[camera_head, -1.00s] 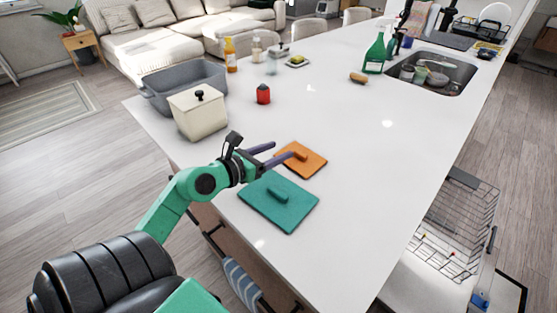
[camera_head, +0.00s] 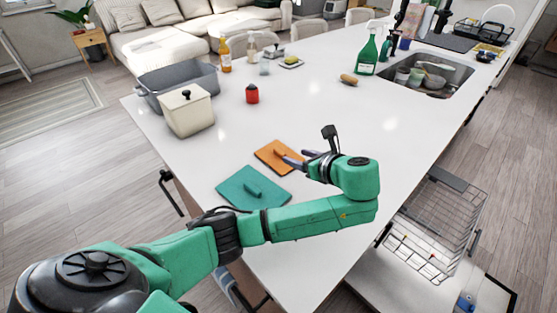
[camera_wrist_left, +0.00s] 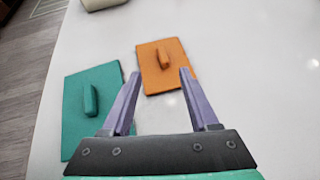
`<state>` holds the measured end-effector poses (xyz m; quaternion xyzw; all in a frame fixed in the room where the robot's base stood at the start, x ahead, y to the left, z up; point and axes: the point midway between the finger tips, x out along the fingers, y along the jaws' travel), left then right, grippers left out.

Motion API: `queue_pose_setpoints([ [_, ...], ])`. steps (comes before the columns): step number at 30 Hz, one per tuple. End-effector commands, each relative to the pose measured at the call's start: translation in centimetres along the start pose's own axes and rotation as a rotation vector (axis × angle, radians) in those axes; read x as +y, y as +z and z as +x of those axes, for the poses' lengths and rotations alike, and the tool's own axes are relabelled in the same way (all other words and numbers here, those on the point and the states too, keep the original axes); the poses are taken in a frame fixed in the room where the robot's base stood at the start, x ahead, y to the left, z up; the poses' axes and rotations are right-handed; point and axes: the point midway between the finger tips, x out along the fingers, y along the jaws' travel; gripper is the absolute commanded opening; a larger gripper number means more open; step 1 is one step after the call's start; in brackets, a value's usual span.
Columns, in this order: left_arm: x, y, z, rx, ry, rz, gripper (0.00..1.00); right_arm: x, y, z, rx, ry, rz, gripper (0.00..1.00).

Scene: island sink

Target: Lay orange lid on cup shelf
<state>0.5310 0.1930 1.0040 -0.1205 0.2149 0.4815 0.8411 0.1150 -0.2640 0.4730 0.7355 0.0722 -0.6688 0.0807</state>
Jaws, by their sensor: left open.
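The orange lid (camera_head: 276,157) is a flat square with a raised handle, lying on the white island top. It also shows in the left wrist view (camera_wrist_left: 152,78), just beyond the fingertips. My left gripper (camera_head: 293,160) is open and empty at the right side of the orange lid, with its fingers pointing left toward the handle. In the left wrist view the left gripper (camera_wrist_left: 160,74) has its two purple fingers apart, with nothing between them. I cannot make out a cup shelf for certain. My right gripper is not in view.
A teal lid (camera_head: 240,188) with a handle lies beside the orange lid. A cream canister (camera_head: 188,112), a grey bin (camera_head: 180,82) and a red jar (camera_head: 252,94) stand farther back. A wire dishwasher rack (camera_head: 435,225) is pulled out at the right. The counter's middle is clear.

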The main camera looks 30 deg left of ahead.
Motion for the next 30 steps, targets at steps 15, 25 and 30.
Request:
queue_pose_setpoints([
  [15,-0.2,-0.3,9.9,-0.002,0.002,-0.003,0.61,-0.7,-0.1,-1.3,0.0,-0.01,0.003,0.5],
  [25,-0.3,-0.5,10.8,0.001,-0.003,-0.004,0.41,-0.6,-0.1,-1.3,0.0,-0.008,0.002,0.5],
  [30,-0.3,-0.5,10.8,0.001,-0.002,-0.004,0.0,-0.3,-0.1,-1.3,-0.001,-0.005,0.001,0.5],
])
